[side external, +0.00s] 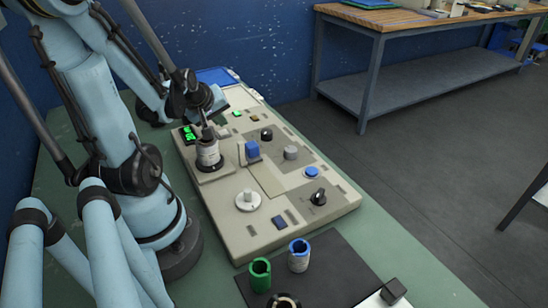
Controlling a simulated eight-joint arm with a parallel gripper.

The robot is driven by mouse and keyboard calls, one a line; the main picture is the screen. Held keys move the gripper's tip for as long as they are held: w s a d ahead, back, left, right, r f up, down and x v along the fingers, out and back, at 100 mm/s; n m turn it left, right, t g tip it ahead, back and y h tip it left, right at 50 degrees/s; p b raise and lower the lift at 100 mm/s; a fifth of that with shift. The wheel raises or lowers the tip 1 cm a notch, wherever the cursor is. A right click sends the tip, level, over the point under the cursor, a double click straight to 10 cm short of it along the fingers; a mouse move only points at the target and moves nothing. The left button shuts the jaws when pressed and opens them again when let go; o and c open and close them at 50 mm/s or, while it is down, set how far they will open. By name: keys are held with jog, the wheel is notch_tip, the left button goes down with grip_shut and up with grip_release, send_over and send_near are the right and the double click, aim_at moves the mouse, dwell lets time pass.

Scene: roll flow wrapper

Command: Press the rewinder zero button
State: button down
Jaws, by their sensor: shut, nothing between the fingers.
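The grey-beige control panel (232,226) lies on the green bench top. No label is readable, so I cannot tell which control is the rewinder zero button. A round blue button (312,172) sits at its right side, a dark blue square button (279,222) near its front edge, and a small green button (237,113) at its far end. My gripper (208,131) is shut and empty, pointing down at the far left of the panel. It is close above a pale roll (208,154) on a dark base; whether they touch is unclear. A lit green display (189,132) is beside it.
A blue block (252,149), a grey knob (291,153), black knobs (318,197) and a white spindle (249,200) stand up from the panel. A green cup (260,274) and a blue-rimmed roll (298,256) stand on a dark mat (335,271) in front.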

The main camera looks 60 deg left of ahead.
aim_at(221, 133)
jog(key=shift+f, duration=0.1)
jog(key=shift+f, duration=0.35)
jog(key=shift+f, duration=0.45)
dwell(0.6)
jog(key=shift+r, duration=0.1)
jog(key=shift+s+r, duration=0.15)
jog(key=shift+r, duration=0.65)
jog(key=shift+r, duration=2.45)
